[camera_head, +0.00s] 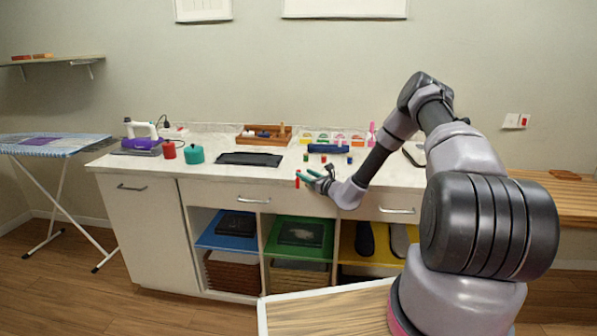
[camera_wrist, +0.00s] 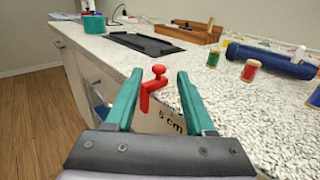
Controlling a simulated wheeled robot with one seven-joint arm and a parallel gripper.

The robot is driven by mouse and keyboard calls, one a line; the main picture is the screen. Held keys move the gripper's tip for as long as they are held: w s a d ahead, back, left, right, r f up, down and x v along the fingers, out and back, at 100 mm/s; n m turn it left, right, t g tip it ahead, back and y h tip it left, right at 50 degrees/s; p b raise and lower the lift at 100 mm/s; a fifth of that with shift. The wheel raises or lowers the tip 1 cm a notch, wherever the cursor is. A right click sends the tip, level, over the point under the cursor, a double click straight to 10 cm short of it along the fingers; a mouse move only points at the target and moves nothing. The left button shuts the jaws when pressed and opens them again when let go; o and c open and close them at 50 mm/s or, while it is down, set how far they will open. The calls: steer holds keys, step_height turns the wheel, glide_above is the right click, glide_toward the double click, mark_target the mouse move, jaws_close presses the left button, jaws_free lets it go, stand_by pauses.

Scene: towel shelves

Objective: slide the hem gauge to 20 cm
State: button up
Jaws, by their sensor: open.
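The hem gauge's red slider (camera_wrist: 150,88), with a round knob on top, sits at the front edge of the white speckled counter. A printed label (camera_wrist: 170,120) beside it ends in "cm"; its digit looks like 5 or 6 but is partly unclear. My gripper (camera_wrist: 159,75), with teal fingers, is open, one finger on each side of the slider with gaps between. In the head view the slider (camera_head: 298,181) shows as a small red piece at the counter edge by my gripper (camera_head: 306,175). The rest of the gauge's scale is hidden.
A dark blue roll (camera_wrist: 270,61) lies at the back. Drawers and shelves are below.

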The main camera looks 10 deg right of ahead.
mark_target(299, 170)
steer(key=x, duration=0.5)
steer(key=shift+w, duration=0.1)
jaws_close()
stand_by(1.3)
